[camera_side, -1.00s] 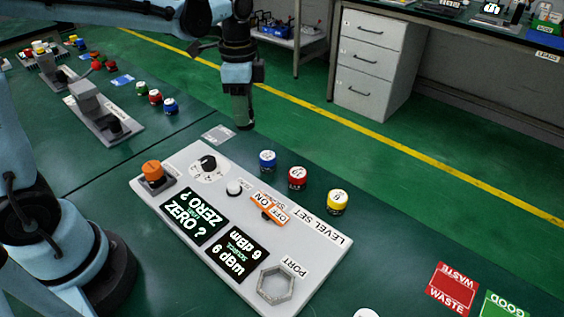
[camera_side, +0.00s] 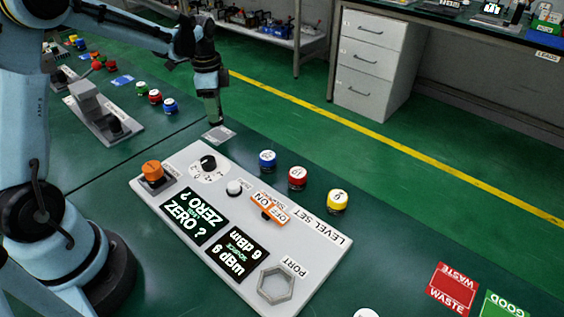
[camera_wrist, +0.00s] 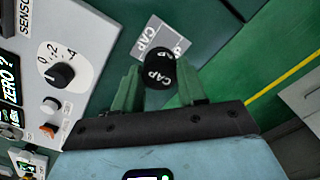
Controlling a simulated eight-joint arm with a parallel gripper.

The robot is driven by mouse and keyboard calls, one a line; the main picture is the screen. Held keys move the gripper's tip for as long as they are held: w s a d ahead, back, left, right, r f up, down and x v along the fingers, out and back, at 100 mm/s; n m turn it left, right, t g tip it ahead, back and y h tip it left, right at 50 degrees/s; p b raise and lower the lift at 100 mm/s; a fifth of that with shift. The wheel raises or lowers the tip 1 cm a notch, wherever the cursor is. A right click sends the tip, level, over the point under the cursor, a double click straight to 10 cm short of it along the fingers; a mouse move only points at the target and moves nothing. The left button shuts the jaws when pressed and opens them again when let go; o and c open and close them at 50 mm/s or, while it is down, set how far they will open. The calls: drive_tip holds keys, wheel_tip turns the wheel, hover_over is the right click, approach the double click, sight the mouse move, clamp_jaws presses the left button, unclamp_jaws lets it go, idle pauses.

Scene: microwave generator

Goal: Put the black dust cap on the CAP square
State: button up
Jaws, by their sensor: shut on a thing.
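I cannot tell whether the cap touches the square. In the side view the cap is too small and hidden by the fingers to make out.
The grey generator panel (camera_side: 215,245) lies beside the square, with a black knob (camera_side: 208,163) and orange knob (camera_side: 152,170). Blue (camera_side: 267,160), red (camera_side: 297,177) and yellow (camera_side: 337,201) caps stand to its right. Green table around the square is clear.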

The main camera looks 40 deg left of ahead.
drive_tip(key=shift+f, duration=1.95)
drive_tip(key=o, duration=1)
drive_tip(key=shift+f, duration=0.15)
